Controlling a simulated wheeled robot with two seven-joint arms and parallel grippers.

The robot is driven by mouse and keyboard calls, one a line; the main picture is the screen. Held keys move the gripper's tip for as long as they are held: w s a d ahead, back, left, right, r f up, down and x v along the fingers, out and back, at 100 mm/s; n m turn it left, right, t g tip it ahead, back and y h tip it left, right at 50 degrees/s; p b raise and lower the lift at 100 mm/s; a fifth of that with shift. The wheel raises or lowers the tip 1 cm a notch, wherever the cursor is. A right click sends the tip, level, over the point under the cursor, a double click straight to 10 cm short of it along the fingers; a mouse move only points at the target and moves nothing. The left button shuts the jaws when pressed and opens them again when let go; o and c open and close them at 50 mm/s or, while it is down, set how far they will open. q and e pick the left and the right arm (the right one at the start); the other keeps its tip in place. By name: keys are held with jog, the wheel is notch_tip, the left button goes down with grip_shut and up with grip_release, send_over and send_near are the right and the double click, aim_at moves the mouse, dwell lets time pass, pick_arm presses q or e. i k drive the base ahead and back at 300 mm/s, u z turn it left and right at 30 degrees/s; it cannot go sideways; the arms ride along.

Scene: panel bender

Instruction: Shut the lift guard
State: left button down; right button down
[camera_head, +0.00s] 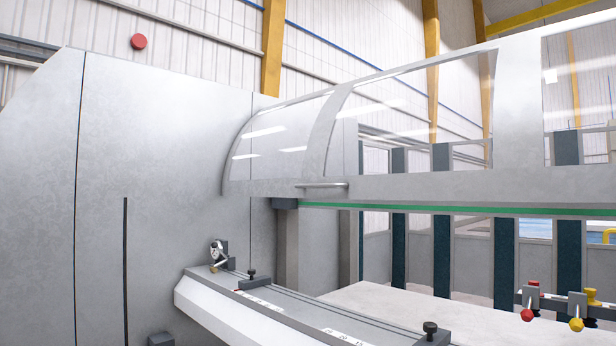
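The lift guard (400,187) is a grey frame with curved clear windows. It stands raised above the machine's bed, with an open gap between its lower edge and the bed. A green strip (450,209) runs along under its lower edge. A short metal bar handle (322,185) sits on the lower rail near its left end. Neither of my grippers shows in the head view.
A grey side panel (160,180) fills the left. A slanted rail (290,310) with black knobs juts forward below the guard. The pale bed (400,305) lies behind it. Red and yellow knobs (555,305) stand at the lower right.

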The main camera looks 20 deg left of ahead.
aim_at(518, 173)
jog(key=u, duration=1.2)
jog(key=i, duration=1)
jog(key=z, duration=0.7)
